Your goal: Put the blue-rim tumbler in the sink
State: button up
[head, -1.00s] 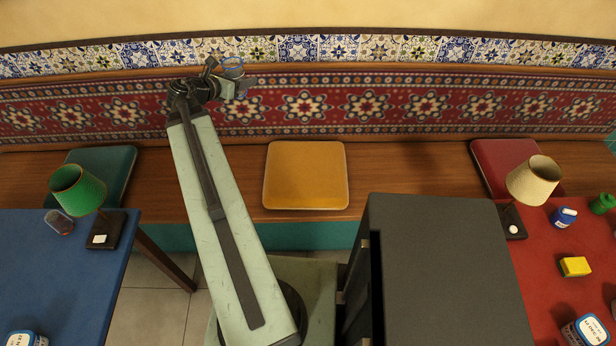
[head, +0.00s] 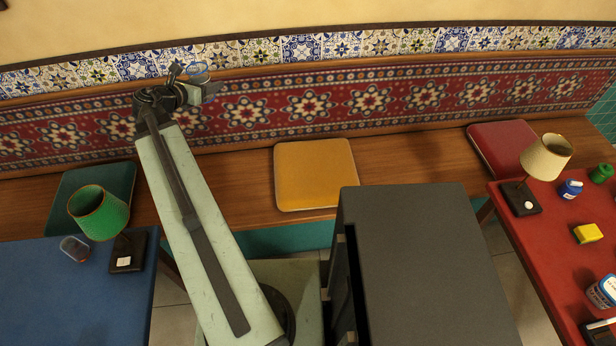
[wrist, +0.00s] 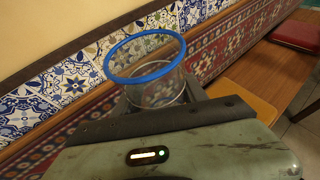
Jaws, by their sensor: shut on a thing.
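The blue-rim tumbler (wrist: 158,90) is clear glass with a bright blue rim, and stands open end up in the wrist view. My gripper (head: 203,86) is shut on it, at the end of my raised arm in the upper left of the head view. The tumbler's blue rim also shows there (head: 197,69), small against the tile band. The jaws are largely hidden in the wrist view behind the dark edge of my wrist. The sink is not in either view.
A wooden bench with an orange cushion (head: 316,174) runs along the wall. A blue table (head: 60,290) with a green lamp (head: 99,212) is at left. A dark grey box-like unit (head: 425,260) stands at centre right. A red table (head: 550,240) with a cream lamp (head: 546,157) is at right.

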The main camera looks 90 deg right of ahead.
aim_at(259, 182)
jog(key=shift+w+f, duration=0.2)
jog(key=s+d+f+m+g+b, duration=0.1)
jog(key=s+f+b, duration=0.2)
jog(key=f+b, duration=1.1)
jog(key=s+d+f+m+y+b, duration=0.1)
jog(key=s+f+b, duration=0.2)
jog(key=f+b, duration=1)
jog(key=s+d+f+g+b, duration=0.1)
jog(key=s+f+b, duration=0.2)
jog(key=f+b, duration=1.1)
jog(key=shift+f+m+g+y+b, duration=0.3)
jog(key=shift+f+m+b, duration=0.1)
jog(key=shift+b, duration=0.15)
notch_tip(259, 182, down, 10)
jog(key=b, duration=1)
jog(key=shift+f, duration=0.1)
jog(key=shift+r, duration=0.25)
jog(key=shift+f, duration=0.25)
jog(key=o, duration=1.5)
jog(key=shift+r, duration=0.1)
jog(key=shift+o, duration=0.2)
jog(key=shift+r, duration=0.1)
